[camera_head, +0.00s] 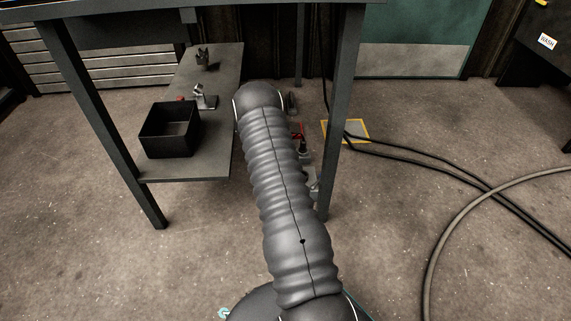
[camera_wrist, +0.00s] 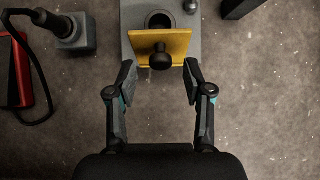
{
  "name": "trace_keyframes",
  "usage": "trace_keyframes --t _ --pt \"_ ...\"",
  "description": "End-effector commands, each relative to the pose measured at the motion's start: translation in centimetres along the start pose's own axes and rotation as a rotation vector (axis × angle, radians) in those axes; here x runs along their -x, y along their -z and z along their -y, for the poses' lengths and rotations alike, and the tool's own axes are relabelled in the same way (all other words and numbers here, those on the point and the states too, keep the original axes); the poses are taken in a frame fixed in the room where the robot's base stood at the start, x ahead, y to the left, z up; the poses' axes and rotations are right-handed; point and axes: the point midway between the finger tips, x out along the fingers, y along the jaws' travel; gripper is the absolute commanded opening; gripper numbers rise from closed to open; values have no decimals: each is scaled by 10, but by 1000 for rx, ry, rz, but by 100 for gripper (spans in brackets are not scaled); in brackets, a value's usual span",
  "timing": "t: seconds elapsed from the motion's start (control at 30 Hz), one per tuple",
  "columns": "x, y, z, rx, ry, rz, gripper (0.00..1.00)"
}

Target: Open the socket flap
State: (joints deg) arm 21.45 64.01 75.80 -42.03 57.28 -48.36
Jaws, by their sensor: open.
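In the wrist view a yellow flap (camera_wrist: 174,43) with a black round knob (camera_wrist: 160,59) is on a grey socket housing (camera_wrist: 133,14). The flap looks partly raised, and a dark round opening (camera_wrist: 159,20) shows just beyond it. My gripper (camera_wrist: 160,73) is open, with one finger on each side of the knob and apart from it. The fingertips are just below the flap's near edge in the picture. Whether either finger touches the flap is hard to tell. In the head view my arm hides the socket and the gripper.
In the wrist view a grey block with a black plug and cable (camera_wrist: 70,32) and a red case (camera_wrist: 14,72) lie at left. A dark object (camera_wrist: 238,7) is at upper right. In the head view a black bin (camera_head: 171,130) sits on a shelf (camera_head: 213,150) beside table legs (camera_head: 338,110).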

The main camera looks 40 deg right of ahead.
Motion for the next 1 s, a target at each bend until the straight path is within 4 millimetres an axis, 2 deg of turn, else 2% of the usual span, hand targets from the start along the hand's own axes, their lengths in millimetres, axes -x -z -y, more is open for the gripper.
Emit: trace_keyframes --t 0.3,0.5,0.7,0.97,1.0 --pt "64 -1 -1 -1 -2 0 51" --pt "92 -1 -1 0 -2 1 51" --pt "102 -1 -1 -1 1 1 51" --pt "103 -1 0 -1 1 1 51" --pt "103 -1 0 -1 1 1 41"
